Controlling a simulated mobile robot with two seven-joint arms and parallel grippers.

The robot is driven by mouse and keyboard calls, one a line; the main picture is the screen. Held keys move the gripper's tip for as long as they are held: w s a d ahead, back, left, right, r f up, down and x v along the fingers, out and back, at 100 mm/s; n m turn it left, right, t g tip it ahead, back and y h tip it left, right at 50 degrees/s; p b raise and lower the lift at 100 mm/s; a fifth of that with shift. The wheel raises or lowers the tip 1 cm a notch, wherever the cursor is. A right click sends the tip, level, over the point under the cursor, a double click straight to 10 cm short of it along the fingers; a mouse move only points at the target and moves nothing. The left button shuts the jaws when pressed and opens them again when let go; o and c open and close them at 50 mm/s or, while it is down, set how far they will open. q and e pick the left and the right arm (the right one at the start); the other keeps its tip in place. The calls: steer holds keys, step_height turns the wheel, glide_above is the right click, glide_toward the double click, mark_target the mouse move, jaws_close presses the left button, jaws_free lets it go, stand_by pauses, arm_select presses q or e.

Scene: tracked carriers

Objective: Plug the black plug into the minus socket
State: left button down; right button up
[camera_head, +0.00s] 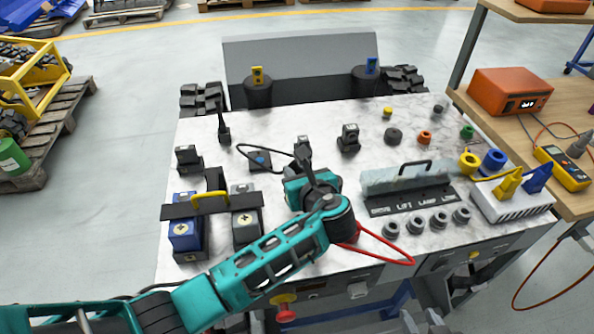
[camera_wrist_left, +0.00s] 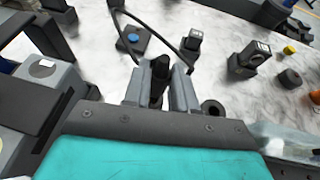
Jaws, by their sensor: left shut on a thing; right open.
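My left gripper (camera_head: 306,172) is over the middle of the marbled worktop. In the left wrist view its grey fingers (camera_wrist_left: 161,82) are shut on the black plug (camera_wrist_left: 158,76). In the head view the plug is largely hidden by the gripper. Just beyond the fingers stands a black block with a pale label (camera_wrist_left: 194,38). A second such block (camera_head: 348,138) stands to its right and also shows in the left wrist view (camera_wrist_left: 247,60). The labels are too small to read, so I cannot tell which is the minus socket. My right gripper is not in view.
A black box with a blue button (camera_head: 260,161) and a looping black cable lies left of the gripper. Battery-like blocks under a yellow-handled bar (camera_head: 210,203) stand at left. A labelled panel (camera_head: 410,197) with several grey rings is at right. A red cable (camera_head: 385,252) curves near my arm.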

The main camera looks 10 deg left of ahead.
arm_select(q)
steer(key=shift+f+b, duration=0.4)
steer(key=shift+f, duration=0.6)
steer(key=shift+p, duration=0.4)
stand_by(0.6)
steer(key=shift+s+f, duration=0.15)
steer(key=shift+f, duration=0.2)
stand_by(0.7)
